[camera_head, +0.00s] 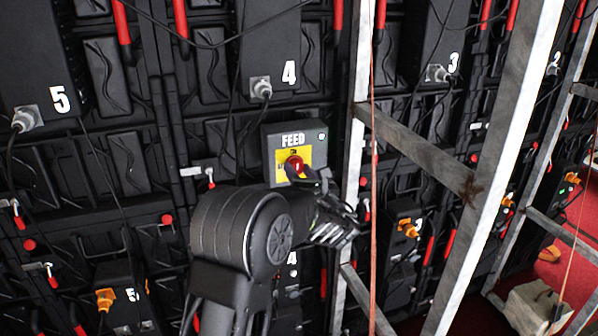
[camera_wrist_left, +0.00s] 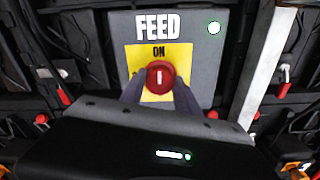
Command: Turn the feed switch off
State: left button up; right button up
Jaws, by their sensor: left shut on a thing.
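The feed switch is a grey box (camera_head: 309,140) labelled FEED, mounted on the black video wall, with a yellow plate and a red rotary knob (camera_head: 294,165). In the left wrist view the red knob (camera_wrist_left: 160,77) has a white mark standing upright, pointing to the word ON. A pale green-white lamp (camera_wrist_left: 214,28) is lit on the box. My left gripper (camera_wrist_left: 160,90) has its two fingers on either side of the knob, shut on it. In the head view the gripper (camera_head: 298,175) covers the lower part of the plate. My right gripper is not in view.
A grey metal frame post (camera_head: 352,150) stands close to the right of the box, with a cross beam (camera_head: 415,150) beyond. Cables hang over the numbered black panels. A sandbag-like block (camera_head: 535,305) sits on red carpet at lower right.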

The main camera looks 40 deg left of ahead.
pick_arm(q)
grip_shut()
jog(key=shift+f+n+b, duration=0.2)
jog(key=shift+n+b, duration=0.3)
jog(key=shift+b, duration=0.45)
jog(key=shift+r+n+b, duration=0.1)
jog(key=shift+n+b, duration=8.5)
jog(key=shift+b, duration=4.5)
